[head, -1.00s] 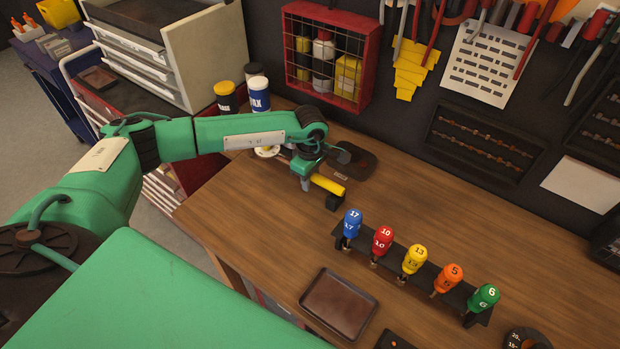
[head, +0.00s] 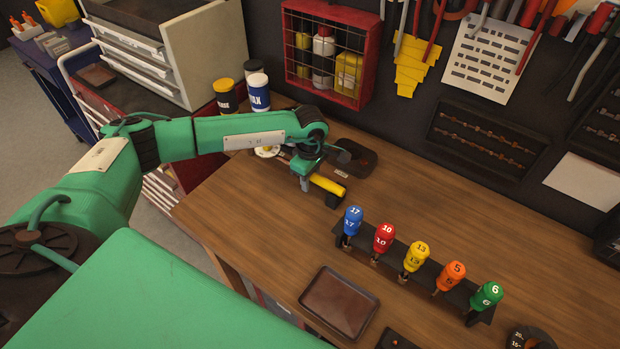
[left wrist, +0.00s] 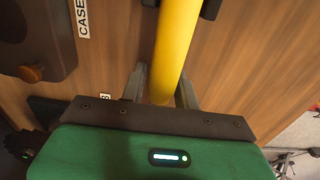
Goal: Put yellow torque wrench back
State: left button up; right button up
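The yellow torque wrench (head: 327,184) is at my left gripper (head: 306,182), near the back left of the wooden bench, with a black block-like end toward the right. In the left wrist view its yellow bar (left wrist: 174,45) runs between the two fingers of the left gripper (left wrist: 162,85). The fingers lie close against both sides and look shut on it. Whether the wrench touches the bench is hard to tell. My right gripper is not in view.
A black rack (head: 390,257) holds several colored, numbered drivers. A brown tray (head: 340,303) lies in front. A dark tray (head: 358,158) lies behind the gripper. A red wire cabinet (head: 327,55) hangs on the wall. Black and white tubs (head: 258,92) stand back left. The bench's middle is clear.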

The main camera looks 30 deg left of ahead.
pick_arm(q)
jog(key=o, duration=0.3)
jog(key=shift+o, duration=0.2)
jog(key=shift+r+b, duration=0.3)
jog(key=shift+r, duration=0.05)
notch_tip(320, 180, up, 13)
jog(key=b, duration=0.4)
